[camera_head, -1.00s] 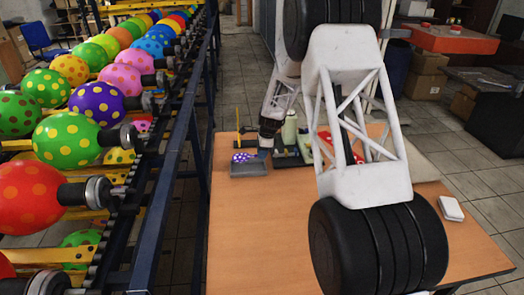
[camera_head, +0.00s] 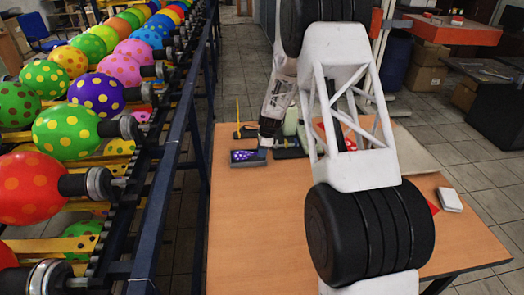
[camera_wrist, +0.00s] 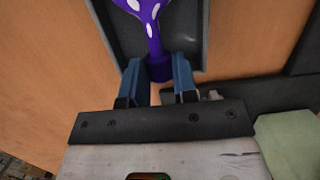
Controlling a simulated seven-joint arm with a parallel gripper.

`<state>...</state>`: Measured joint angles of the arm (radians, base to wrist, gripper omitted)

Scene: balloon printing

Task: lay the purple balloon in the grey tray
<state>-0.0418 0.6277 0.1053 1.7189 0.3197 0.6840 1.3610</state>
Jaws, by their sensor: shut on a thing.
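The purple balloon (camera_head: 243,155) has white spots. In the wrist view, its body (camera_wrist: 143,8) is cut off by the top edge, and its narrow neck ends in a purple base between my fingers. My gripper (camera_wrist: 157,74) is shut on that base end. The grey tray (camera_wrist: 205,30) lies under and around the balloon, with its side walls to both sides. In the head view, the tray (camera_head: 250,163) sits on the table's far left part, with the balloon within its outline. I cannot tell whether the balloon touches the tray floor.
The wooden table (camera_head: 255,220) is bare in front of the tray. Pale green bottles (camera_head: 291,122) and dark items stand right of the tray. A white box (camera_head: 449,200) lies at the right edge. A rack with spotted balloons (camera_head: 67,131) runs along the left.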

